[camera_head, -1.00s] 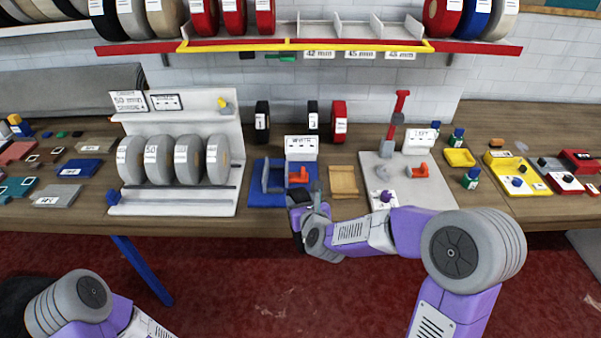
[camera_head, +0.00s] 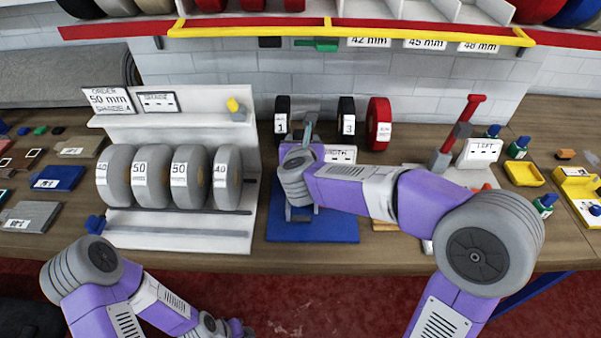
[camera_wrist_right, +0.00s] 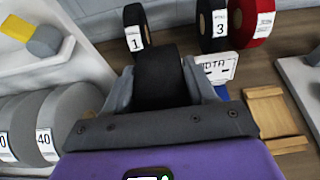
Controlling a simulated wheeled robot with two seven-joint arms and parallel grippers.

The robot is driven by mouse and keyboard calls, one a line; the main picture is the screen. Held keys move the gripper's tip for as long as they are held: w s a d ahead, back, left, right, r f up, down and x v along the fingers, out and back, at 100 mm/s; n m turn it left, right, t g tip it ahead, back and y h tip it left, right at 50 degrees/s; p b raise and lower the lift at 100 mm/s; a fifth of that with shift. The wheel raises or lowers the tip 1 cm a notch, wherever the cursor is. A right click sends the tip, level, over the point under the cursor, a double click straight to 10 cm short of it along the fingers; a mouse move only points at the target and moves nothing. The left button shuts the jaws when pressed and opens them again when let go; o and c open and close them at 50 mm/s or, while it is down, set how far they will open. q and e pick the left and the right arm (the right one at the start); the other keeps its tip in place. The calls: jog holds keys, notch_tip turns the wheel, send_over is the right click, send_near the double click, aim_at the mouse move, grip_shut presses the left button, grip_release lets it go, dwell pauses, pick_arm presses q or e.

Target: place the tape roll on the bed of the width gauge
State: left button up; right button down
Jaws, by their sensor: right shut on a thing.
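My right gripper (camera_wrist_right: 160,82) is shut on a black tape roll (camera_wrist_right: 160,75), which shows between its fingers in the right wrist view. In the head view the right gripper (camera_head: 310,128) is above the back of the width gauge, and my arm hides most of the roll. The width gauge has a blue base (camera_head: 310,232) and a white sign (camera_head: 342,155); my arm covers most of its bed and fittings. I cannot tell whether the roll touches the gauge. My left gripper (camera_head: 235,328) is low at the bottom edge, its fingers unclear.
Black rolls marked 1 (camera_head: 282,120) and 3 (camera_head: 346,120) and a red roll (camera_head: 379,124) stand behind the gauge. A white rack with several grey rolls (camera_head: 190,178) is on the left. A grey stand with a red handle (camera_head: 470,108) is on the right.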

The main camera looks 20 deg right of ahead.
notch_tip(320, 180, down, 6)
jog(key=b, duration=0.1)
jog(key=shift+f+b, duration=0.25)
jog(key=shift+b, duration=0.15)
jog(key=shift+f, duration=0.15)
jog(key=shift+c, duration=1.8)
grip_release()
